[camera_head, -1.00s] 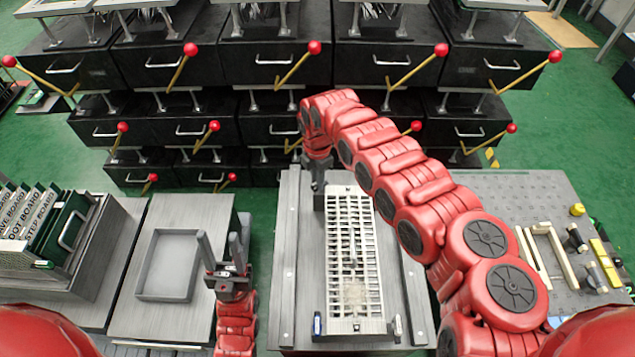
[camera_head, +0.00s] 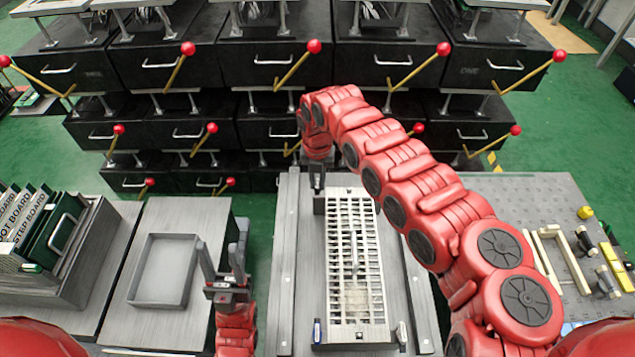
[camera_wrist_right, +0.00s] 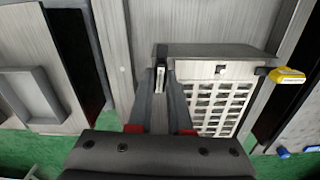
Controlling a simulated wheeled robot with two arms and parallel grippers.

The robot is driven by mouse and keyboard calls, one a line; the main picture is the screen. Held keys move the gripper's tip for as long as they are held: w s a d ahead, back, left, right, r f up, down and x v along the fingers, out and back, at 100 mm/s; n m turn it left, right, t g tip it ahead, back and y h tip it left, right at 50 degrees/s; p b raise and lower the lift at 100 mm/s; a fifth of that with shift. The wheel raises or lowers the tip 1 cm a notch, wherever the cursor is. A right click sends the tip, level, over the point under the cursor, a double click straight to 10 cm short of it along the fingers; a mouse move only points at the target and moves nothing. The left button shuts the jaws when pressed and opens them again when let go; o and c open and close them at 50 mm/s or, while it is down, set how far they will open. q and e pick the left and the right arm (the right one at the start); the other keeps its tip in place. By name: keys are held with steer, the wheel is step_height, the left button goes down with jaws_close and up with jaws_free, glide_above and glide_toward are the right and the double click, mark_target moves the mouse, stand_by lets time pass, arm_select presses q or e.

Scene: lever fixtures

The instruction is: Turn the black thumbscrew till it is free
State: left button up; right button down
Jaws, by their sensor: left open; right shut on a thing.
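The pale slotted panel (camera_head: 374,265) lies on a grey bench, and part of it also shows in the right wrist view (camera_wrist_right: 220,100). My right gripper (camera_head: 318,180) is at the panel's far left corner, pointing down. In the right wrist view its fingers (camera_wrist_right: 160,84) are closed on a small piece with a dark top, which appears to be the black thumbscrew (camera_wrist_right: 161,50). The fingers hide most of it, so I cannot tell how far it is turned. My left gripper (camera_head: 222,265) is open and empty, between the shallow tray and the bench.
A shallow grey tray (camera_head: 165,300) and a rack of boards (camera_head: 40,230) are at the left. A blue-tagged piece (camera_head: 317,331) is at the panel's near left corner. A yellow-tagged piece (camera_wrist_right: 287,75) shows beside the panel. My right arm crosses over the panel's right side.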

mark_target(318, 184)
steer(key=shift+n, duration=0.6)
steer(key=c, duration=0.8)
jaws_free()
steer(key=shift+c, duration=0.2)
step_height(318, 184, up, 17)
steer(key=p, duration=0.1)
steer(key=shift+r+p, duration=0.15)
steer(key=shift+p, duration=0.2)
